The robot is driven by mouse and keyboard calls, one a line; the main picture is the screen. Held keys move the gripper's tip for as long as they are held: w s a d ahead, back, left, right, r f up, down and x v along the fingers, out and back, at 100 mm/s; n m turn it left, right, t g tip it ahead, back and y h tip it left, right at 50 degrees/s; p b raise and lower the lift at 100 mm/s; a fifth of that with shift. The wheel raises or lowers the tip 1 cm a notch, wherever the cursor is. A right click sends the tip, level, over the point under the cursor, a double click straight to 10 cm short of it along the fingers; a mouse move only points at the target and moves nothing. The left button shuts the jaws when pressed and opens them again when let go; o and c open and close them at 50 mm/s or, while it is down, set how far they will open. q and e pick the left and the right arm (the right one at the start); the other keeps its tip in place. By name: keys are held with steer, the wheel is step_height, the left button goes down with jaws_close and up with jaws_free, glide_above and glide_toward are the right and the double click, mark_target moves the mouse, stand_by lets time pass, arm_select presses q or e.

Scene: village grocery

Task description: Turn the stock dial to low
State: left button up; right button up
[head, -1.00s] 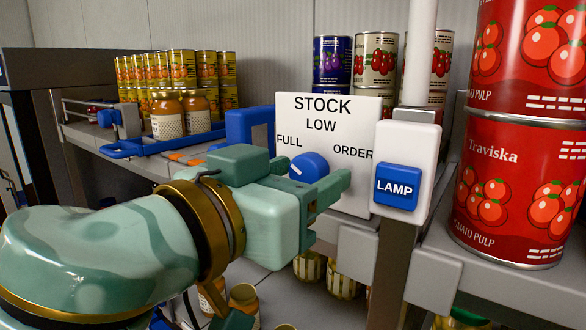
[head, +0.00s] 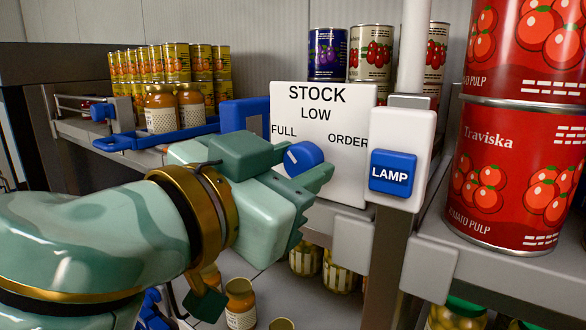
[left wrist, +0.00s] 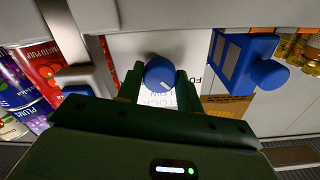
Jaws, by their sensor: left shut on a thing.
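The stock dial is a round blue knob (head: 303,158) with a white mark, on a white panel (head: 345,172) lettered STOCK, LOW, FULL and ORDER. In the head view its mark shows on the knob's left part, on the FULL side. My left gripper (head: 308,180) reaches in from the left and is shut on the knob. In the left wrist view the knob (left wrist: 159,74) sits between the two green fingers, and the LOW lettering partly shows below it. My right gripper is not in view.
A blue LAMP button (head: 393,173) on a white box is close right of the panel. Big red tomato cans (head: 515,175) stand further right. Jars (head: 162,108) and yellow cans are on the shelf at left. More jars (head: 240,303) stand below.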

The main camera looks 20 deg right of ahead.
arm_select(q)
steer(key=m, duration=0.4)
steer(key=shift+m, duration=0.3)
steer(key=shift+r+m+b, duration=0.1)
steer(key=shift+m+b, duration=0.35)
steer(key=shift+m, duration=1.45)
steer(key=o, duration=1)
